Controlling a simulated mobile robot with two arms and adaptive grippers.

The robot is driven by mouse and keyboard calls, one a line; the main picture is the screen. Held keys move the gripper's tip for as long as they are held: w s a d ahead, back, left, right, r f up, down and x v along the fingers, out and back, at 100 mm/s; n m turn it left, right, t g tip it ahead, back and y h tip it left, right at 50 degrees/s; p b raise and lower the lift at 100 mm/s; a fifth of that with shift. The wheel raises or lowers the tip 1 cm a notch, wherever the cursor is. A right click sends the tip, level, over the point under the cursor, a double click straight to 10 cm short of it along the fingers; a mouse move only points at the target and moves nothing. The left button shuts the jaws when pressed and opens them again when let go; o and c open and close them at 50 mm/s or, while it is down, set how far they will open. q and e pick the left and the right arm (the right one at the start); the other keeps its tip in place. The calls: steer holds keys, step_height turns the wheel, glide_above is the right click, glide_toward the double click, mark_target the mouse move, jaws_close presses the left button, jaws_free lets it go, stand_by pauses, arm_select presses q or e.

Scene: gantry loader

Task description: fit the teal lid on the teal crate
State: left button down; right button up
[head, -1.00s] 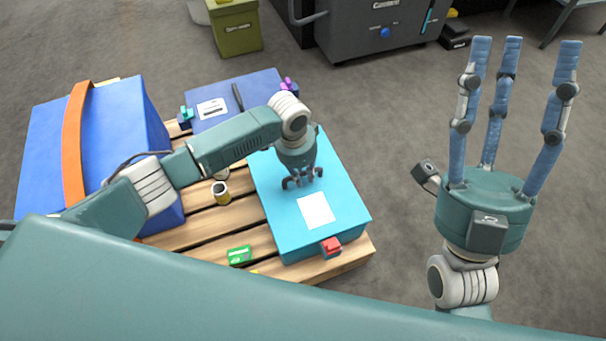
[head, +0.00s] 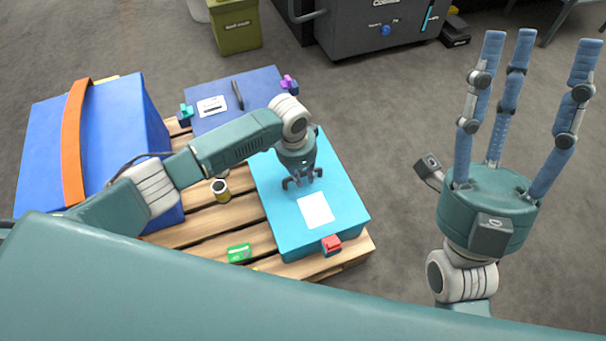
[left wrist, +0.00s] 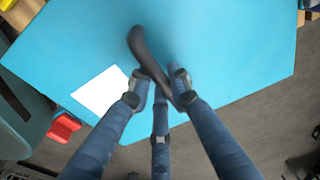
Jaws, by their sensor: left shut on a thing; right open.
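The teal lid (head: 283,222) is a flat bright panel with a white label; it lies over the teal crate (head: 302,253) on the pallet. Little of the crate's wall shows below it, and I cannot tell whether the lid is fully seated. My left gripper (head: 302,181) is above the middle of the lid, shut on its dark handle. In the left wrist view the fingers (left wrist: 160,88) close around that curved handle (left wrist: 143,50), over the lid (left wrist: 215,45). My right gripper (head: 535,40) is open and empty, fingers pointing up, to the right of the pallet.
A red latch (head: 331,243) sits at the crate's front. The wooden pallet (head: 215,222) also carries a blue box (head: 120,115) with an orange strap, a dark blue case (head: 262,88), a small cup (head: 221,191) and a green card (head: 239,253).

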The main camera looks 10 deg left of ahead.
arm_select(q)
steer(key=c, duration=1.5)
jaws_free()
steer(key=r, duration=0.8)
steer(key=a+r, duration=0.1)
steer(key=r, duration=0.3)
steer(key=shift+s+a, duration=0.1)
steer(key=shift+s, duration=0.3)
